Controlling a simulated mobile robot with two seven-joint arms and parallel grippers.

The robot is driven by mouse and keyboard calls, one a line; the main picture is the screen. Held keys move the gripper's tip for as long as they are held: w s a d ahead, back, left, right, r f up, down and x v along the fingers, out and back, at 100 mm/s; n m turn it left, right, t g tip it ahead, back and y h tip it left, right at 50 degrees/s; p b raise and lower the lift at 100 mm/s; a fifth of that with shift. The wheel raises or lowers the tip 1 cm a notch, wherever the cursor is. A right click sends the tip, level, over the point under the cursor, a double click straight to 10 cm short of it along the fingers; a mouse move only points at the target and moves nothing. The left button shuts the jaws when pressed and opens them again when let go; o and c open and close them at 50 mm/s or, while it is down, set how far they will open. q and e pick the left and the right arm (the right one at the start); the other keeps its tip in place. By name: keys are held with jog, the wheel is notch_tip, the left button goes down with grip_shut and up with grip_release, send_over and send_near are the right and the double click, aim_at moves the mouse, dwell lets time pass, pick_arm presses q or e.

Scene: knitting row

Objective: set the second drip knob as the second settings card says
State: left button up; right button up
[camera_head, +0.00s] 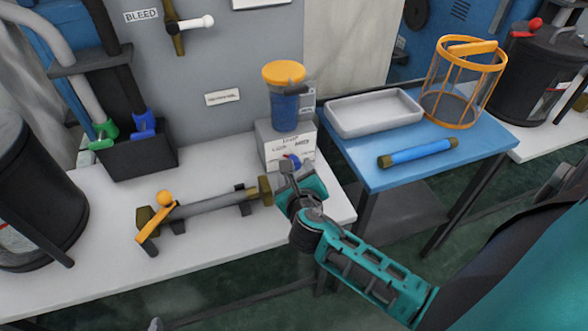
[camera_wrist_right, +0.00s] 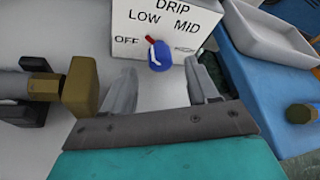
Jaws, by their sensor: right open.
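A white box marked DRIP (camera_head: 272,150) stands on the white bench; its face also shows in the right wrist view (camera_wrist_right: 185,55), with the words OFF, LOW and MID. A blue knob (camera_wrist_right: 161,56) sits on that face. Its red pointer (camera_wrist_right: 150,38) points up and left, between OFF and LOW. My right gripper (camera_wrist_right: 163,88) is open, its two fingers apart on either side below the knob, not visibly touching it. In the head view my right gripper (camera_head: 290,172) partly hides the knob. A small white card (camera_head: 222,97) hangs on the grey panel; its text is too small to read.
A blue jar with an orange lid (camera_head: 284,72) stands on the box. A grey pipe with an orange lever (camera_head: 155,222) lies left of my gripper. The blue table (camera_head: 470,150) at right holds a white tray (camera_head: 372,128), a blue cylinder (camera_head: 418,153) and an orange-framed basket (camera_head: 462,80).

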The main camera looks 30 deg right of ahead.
jog(key=x, duration=0.3)
jog(key=shift+b, duration=0.3)
jog(key=shift+w+d+f, duration=0.2)
jog(key=shift+w, duration=0.3)
jog(key=shift+c, duration=0.2)
